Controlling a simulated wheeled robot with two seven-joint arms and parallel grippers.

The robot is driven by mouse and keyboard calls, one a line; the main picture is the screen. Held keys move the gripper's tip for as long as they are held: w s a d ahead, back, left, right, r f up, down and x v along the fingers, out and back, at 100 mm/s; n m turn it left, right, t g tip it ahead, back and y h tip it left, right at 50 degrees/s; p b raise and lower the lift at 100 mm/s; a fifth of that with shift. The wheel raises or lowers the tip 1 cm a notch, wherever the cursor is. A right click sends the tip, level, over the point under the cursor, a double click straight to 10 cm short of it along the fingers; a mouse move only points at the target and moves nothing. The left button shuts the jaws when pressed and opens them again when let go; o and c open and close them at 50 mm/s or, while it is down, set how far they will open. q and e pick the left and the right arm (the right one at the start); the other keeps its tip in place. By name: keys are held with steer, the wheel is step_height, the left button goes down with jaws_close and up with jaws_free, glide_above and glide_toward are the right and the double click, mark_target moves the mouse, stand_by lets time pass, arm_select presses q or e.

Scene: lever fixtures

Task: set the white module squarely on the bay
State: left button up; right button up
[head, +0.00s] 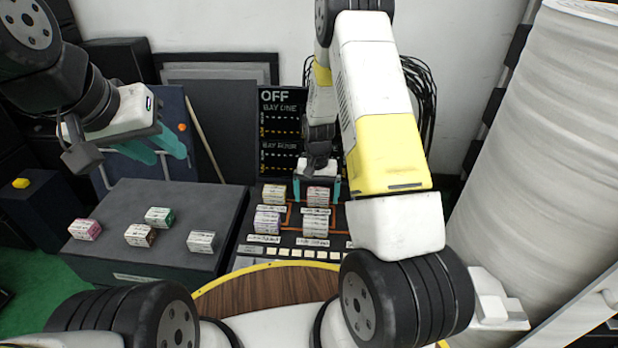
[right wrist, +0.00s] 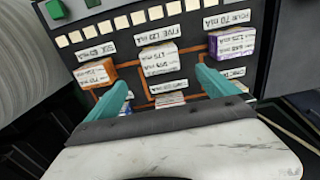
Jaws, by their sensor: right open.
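A pale white module (head: 201,242) lies on the dark grey block at left. Another white-looking module (head: 316,226) stands on the bay panel (head: 244,243), and it also shows in the right wrist view (right wrist: 159,57); I cannot tell which one the task means. The panel module looks upright and roughly in line with its neighbours. My right gripper (head: 318,188) is open over the panel's back row, its teal fingers either side of a pink-topped module (head: 318,196). Nothing is visibly gripped there. My left gripper (head: 157,148) is open and empty, raised behind the grey block.
Pink, brown and green modules (head: 159,217) lie on the grey block (head: 120,262). The panel also holds yellow (head: 275,194), purple (head: 267,222) and orange (right wrist: 97,73) modules. A display reading OFF (head: 281,130) stands behind. A large white roll (head: 550,130) fills the right side.

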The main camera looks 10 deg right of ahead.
steer(key=s+a+r+n+t+y, duration=0.1)
steer(key=s+r, duration=0.2)
steer(key=r, duration=0.9)
steer(key=s+r+t, duration=0.2)
steer(key=r, duration=1)
steer(key=s+r+n+t, duration=0.1)
steer(key=s+r, duration=0.6)
steer(key=s, duration=0.2)
steer(key=s+a+r+n+t+y, duration=0.1)
steer(key=s+r+t, duration=0.1)
steer(key=s+r, duration=0.4)
steer(key=s, duration=0.4)
steer(key=shift+r+n, duration=0.4)
steer(key=shift+s+a, duration=0.1)
